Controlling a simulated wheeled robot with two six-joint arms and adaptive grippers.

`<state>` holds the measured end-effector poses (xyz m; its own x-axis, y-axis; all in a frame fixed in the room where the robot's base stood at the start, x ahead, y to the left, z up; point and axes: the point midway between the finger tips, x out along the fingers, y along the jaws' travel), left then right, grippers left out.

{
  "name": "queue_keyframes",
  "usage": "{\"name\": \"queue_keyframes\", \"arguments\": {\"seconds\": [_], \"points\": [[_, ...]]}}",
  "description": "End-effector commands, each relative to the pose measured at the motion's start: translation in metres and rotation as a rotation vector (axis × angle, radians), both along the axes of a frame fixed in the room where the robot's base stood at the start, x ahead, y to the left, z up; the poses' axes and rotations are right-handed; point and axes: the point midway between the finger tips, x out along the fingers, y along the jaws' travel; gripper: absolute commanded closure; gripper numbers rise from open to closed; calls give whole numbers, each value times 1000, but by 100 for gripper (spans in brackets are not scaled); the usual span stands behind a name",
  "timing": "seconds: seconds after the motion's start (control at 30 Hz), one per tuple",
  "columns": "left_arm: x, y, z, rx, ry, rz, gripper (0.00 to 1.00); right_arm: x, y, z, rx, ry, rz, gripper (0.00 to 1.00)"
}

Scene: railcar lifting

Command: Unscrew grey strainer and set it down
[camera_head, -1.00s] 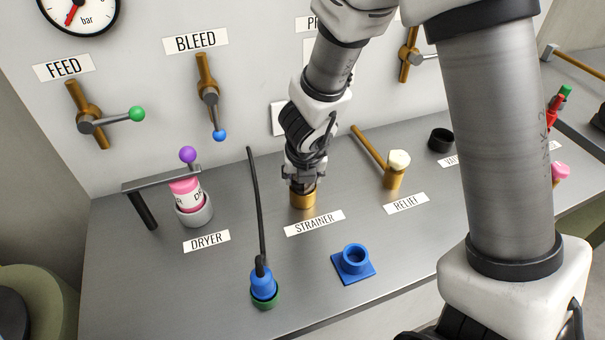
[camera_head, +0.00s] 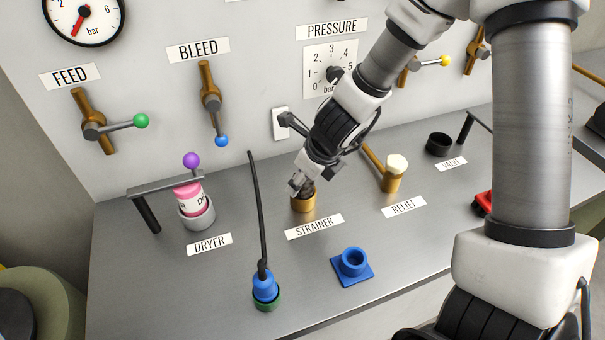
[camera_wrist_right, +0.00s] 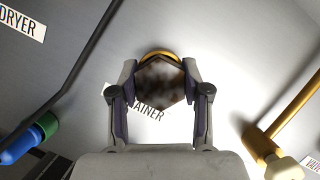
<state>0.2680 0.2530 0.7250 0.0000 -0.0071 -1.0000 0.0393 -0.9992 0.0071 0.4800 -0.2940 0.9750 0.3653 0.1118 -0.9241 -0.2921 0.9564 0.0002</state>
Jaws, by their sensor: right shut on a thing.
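The strainer (camera_wrist_right: 160,84) shows in the right wrist view as a dark, mottled brown-grey hexagonal top between my right fingers. The brass socket (camera_head: 303,204) stands behind the STRAINER label on the bench, and its rim (camera_wrist_right: 158,53) curves past the strainer's far side. My right gripper (camera_head: 303,190) is shut on the strainer, at the socket's mouth, with the arm leaning in from the upper right. The fingers (camera_wrist_right: 156,92) grip it from both sides. Most of the strainer's body is hidden, so I cannot tell how deep it sits. My left gripper is not in view.
A blue square-based socket (camera_head: 352,266) stands in front. A blue plug with a black cable (camera_head: 264,285) is front left. The dryer cup (camera_head: 196,213) with a pink canister is left, and the brass relief fitting (camera_head: 393,176) is close on the right. Bare bench lies between.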

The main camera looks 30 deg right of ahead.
Motion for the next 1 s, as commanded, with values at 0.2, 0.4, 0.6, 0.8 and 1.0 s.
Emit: {"name": "queue_keyframes", "arguments": {"seconds": [0.2, 0.4, 0.6, 0.8, 1.0], "points": [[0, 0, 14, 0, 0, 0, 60, 0, 0, 3, 2, 1, 92, 89], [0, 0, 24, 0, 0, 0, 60, 0, 0, 3, 1, 0, 171, 89], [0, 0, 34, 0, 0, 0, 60, 0, 0, 3, 0, -1, 246, 89], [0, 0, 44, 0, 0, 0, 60, 1, 0, 3, 1, 0, 315, 89], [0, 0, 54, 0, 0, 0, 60, 1, -1, 3, 0, -1, 384, 89]]}}
